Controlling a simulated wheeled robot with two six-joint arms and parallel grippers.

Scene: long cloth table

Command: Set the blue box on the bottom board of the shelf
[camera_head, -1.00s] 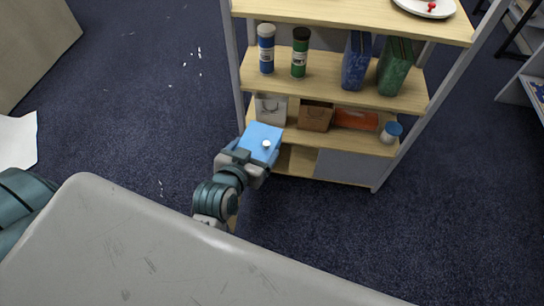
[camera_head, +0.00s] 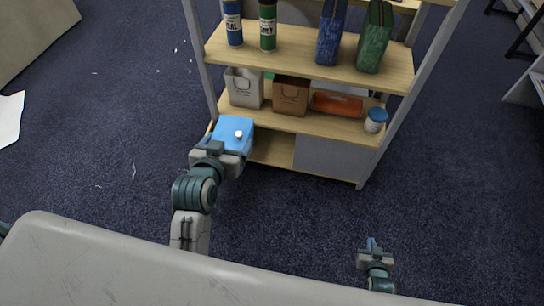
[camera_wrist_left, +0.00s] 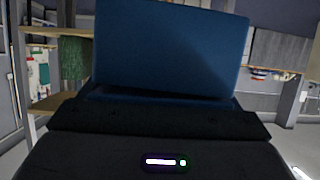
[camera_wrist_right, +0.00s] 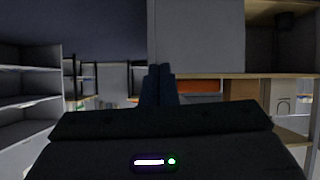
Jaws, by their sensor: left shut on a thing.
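The blue box (camera_head: 234,133) has a small white knob-like spot on its top. My left gripper (camera_head: 222,155) is shut on it and holds it in front of the left end of the shelf. The box also fills much of the left wrist view (camera_wrist_left: 170,50), where it hides the fingertips. The bottom board (camera_head: 272,150) of the shelf shows below the middle board, bare at left of a grey panel or box (camera_head: 322,155). The blue box hides the board's left end. My right gripper (camera_head: 372,243) is empty, its fingers together (camera_wrist_right: 158,85), low in front of the shelf's right side.
The middle board (camera_head: 345,128) holds a white bag (camera_head: 244,88), a brown bag (camera_head: 291,95), an orange item (camera_head: 337,103) and a blue-lidded jar (camera_head: 375,120). The shelf's right post (camera_head: 405,100) stands beside them. The carpet in front is clear.

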